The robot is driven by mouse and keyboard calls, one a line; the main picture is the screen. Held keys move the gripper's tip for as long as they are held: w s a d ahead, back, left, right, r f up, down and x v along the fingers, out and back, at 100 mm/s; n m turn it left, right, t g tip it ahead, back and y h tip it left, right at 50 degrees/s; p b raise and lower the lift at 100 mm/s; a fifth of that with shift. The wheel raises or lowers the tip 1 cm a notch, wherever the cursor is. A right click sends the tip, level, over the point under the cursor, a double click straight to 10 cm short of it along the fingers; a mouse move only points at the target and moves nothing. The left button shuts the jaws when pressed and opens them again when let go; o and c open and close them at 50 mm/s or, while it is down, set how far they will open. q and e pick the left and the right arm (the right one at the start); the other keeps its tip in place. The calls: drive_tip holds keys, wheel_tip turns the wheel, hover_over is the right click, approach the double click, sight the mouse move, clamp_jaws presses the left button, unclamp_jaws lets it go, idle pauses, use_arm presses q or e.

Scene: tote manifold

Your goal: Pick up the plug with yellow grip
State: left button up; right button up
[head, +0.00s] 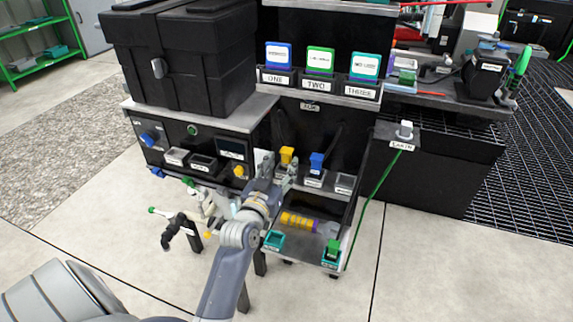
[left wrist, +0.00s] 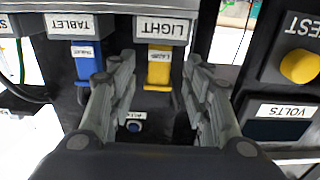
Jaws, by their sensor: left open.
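The plug with yellow grip (head: 287,154) stands in a socket on the lower shelf of the black station. My left gripper (head: 279,168) is open at the plug, coming from the front. In the left wrist view the two fingers of this gripper (left wrist: 160,78) lie on either side of the yellow plug in the picture, with gaps to both. I cannot tell whether the fingertips reach its depth. My right gripper is not in view.
A blue plug (head: 316,161) stands close to the right of the yellow one; it also shows in the left wrist view (left wrist: 87,62). A control panel with a yellow knob (left wrist: 300,66) is on the other side. A green cable (head: 375,190) hangs at the right.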

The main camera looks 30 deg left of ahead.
sight(285, 163)
use_arm(q)
drive_tip(key=w, duration=0.2)
drive_tip(key=w+f+b, duration=0.1)
drive_tip(key=shift+w+a, duration=0.3)
drive_tip(key=shift+a, duration=0.1)
drive_tip(key=shift+w+a, duration=0.1)
drive_tip(key=shift+w, duration=0.3)
drive_tip(key=shift+r, duration=0.1)
drive_tip(key=c, duration=1.1)
drive_tip(key=shift+o, duration=0.2)
